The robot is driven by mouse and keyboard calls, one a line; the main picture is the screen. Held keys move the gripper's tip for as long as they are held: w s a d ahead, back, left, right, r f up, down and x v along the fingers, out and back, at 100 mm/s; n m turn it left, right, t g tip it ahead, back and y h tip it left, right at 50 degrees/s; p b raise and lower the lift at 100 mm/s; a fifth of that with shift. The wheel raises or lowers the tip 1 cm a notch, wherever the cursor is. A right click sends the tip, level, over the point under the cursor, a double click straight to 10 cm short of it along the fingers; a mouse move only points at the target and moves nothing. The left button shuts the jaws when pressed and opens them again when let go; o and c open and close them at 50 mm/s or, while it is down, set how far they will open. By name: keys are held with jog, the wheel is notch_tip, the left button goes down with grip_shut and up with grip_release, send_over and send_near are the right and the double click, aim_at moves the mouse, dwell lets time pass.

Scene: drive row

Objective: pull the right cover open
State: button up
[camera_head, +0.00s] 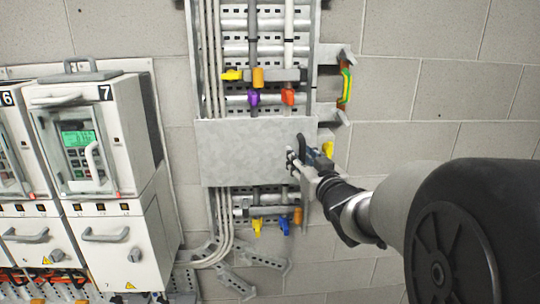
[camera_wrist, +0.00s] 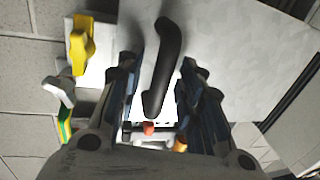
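The cover is a flat grey plate (camera_head: 240,152) across the cable rack in the head view, and its pale face (camera_wrist: 225,45) fills much of the wrist view. A black curved handle (camera_wrist: 166,62) stands on it near its right edge in the head view (camera_head: 301,142). My gripper (camera_wrist: 158,68) is open, with a blue-grey finger on each side of the handle and a visible gap to both. In the head view my gripper (camera_head: 300,163) is at the handle and partly hides it. The cover lies flat over the rack.
Drive cabinets numbered 6 (camera_head: 12,135) and 7 (camera_head: 95,140) stand to the left. Coloured connectors (camera_head: 258,77) sit above and below the cover. A yellow lever (camera_wrist: 82,45) and a green-yellow cable (camera_head: 345,84) are close beside it. Bare block wall (camera_head: 430,90) lies right.

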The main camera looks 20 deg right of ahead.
jog(key=shift+s, duration=0.15)
jog(key=shift+c, duration=0.5)
grip_shut()
